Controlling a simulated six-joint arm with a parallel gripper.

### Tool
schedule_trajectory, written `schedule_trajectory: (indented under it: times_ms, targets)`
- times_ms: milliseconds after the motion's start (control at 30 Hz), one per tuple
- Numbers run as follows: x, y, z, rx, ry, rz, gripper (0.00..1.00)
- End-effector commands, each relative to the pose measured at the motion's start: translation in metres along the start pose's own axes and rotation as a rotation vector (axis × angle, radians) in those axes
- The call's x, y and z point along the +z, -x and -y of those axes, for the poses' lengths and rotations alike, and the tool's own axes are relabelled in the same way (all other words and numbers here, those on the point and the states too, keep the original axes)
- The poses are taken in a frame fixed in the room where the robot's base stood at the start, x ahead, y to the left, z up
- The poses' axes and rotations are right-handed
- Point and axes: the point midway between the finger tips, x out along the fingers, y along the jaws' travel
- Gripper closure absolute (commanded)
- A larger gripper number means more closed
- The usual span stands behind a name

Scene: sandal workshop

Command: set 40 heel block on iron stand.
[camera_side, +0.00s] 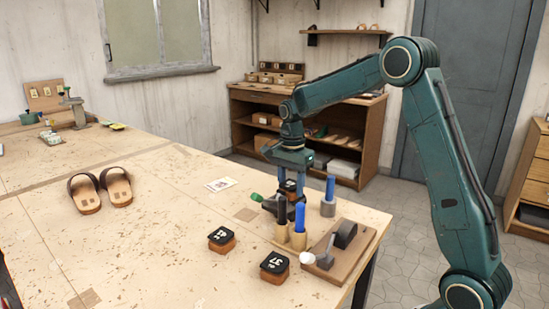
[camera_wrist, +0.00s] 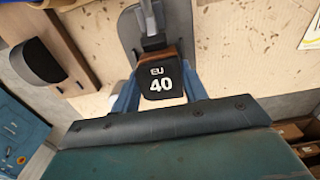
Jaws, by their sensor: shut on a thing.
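The 40 heel block (camera_wrist: 162,84) has a black top marked EU 40 and a brown side. It sits between the blue fingers of my gripper (camera_wrist: 160,92), which is shut on it. In the side view my gripper (camera_side: 291,188) points down over the right part of the bench, with the block low between its fingers and hard to make out. A dark grey iron stand (camera_side: 269,205) is right at the fingers there. In the wrist view the dark iron stand (camera_wrist: 178,22) lies just beyond the block. I cannot tell whether the block touches it.
Two other heel blocks, one marked 37 (camera_side: 274,266) and one (camera_side: 222,239) with an unclear number, lie in front. Blue-handled tools (camera_side: 299,217) stand upright close to my gripper. A wooden board (camera_side: 345,256) with dark fittings is at the right. Sandals (camera_side: 101,189) lie left.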

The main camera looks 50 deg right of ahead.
Motion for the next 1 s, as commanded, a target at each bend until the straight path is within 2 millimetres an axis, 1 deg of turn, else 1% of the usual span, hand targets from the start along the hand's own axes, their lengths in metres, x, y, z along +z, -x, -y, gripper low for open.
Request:
schedule_trajectory:
  times_ms: [833,867,900,967,1000]
  targets:
    - [0.0,-0.0059,0.0,0.0,0.0,0.0,0.8]
    - [0.0,-0.006,0.0,0.0,0.0,0.0,0.55]
    - [0.0,-0.0059,0.0,0.0,0.0,0.0,0.47]
    - [0.0,-0.0059,0.0,0.0,0.0,0.0,0.35]
    - [0.0,-0.006,0.0,0.0,0.0,0.0,0.32]
